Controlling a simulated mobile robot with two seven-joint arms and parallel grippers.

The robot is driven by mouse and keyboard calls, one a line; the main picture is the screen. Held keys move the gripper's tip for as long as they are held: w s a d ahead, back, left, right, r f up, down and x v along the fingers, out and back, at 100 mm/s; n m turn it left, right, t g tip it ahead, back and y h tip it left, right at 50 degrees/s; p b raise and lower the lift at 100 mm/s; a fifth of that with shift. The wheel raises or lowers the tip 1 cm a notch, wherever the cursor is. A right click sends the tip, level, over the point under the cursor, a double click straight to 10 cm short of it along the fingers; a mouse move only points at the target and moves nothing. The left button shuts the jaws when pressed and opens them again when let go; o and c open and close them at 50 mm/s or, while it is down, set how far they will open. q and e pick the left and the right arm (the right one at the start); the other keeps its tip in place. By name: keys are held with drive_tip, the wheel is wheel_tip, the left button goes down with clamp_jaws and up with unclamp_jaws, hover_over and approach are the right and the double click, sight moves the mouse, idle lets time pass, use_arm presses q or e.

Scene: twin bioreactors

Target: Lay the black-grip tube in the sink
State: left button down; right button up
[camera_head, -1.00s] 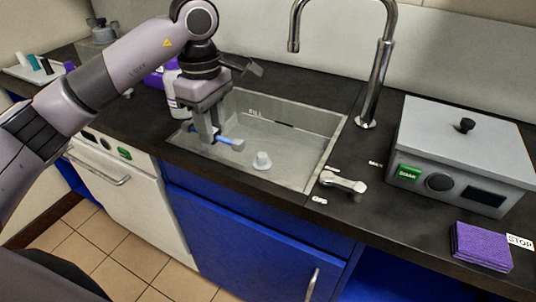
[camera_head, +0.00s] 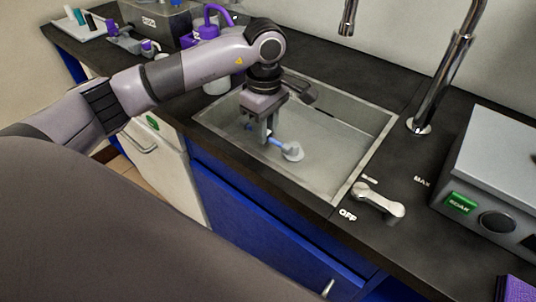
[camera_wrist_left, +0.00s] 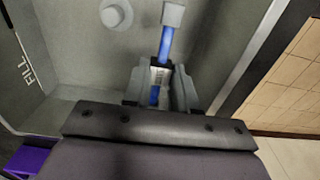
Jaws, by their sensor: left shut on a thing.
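My left gripper (camera_head: 262,137) is shut on a slim blue tube (camera_head: 276,141) inside the sink (camera_head: 345,150). In the left wrist view, the blue tube (camera_wrist_left: 166,45) sticks out past the fingers and ends in a pale grey cap (camera_wrist_left: 173,14). My right gripper is not in view.
A round pale stopper (camera_head: 292,152) stands on the sink floor close to the tube's end. The faucet (camera_head: 440,80) rises behind the sink. A tap lever (camera_head: 378,200) and grey SOAK box (camera_head: 500,170) stand right.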

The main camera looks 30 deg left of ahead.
use_arm(q)
wheel_tip(320, 180, down, 9)
drive_tip(key=shift+f, duration=0.1)
idle(0.3)
drive_tip(key=shift+f, duration=0.15)
drive_tip(key=c, duration=0.9)
unclamp_jaws()
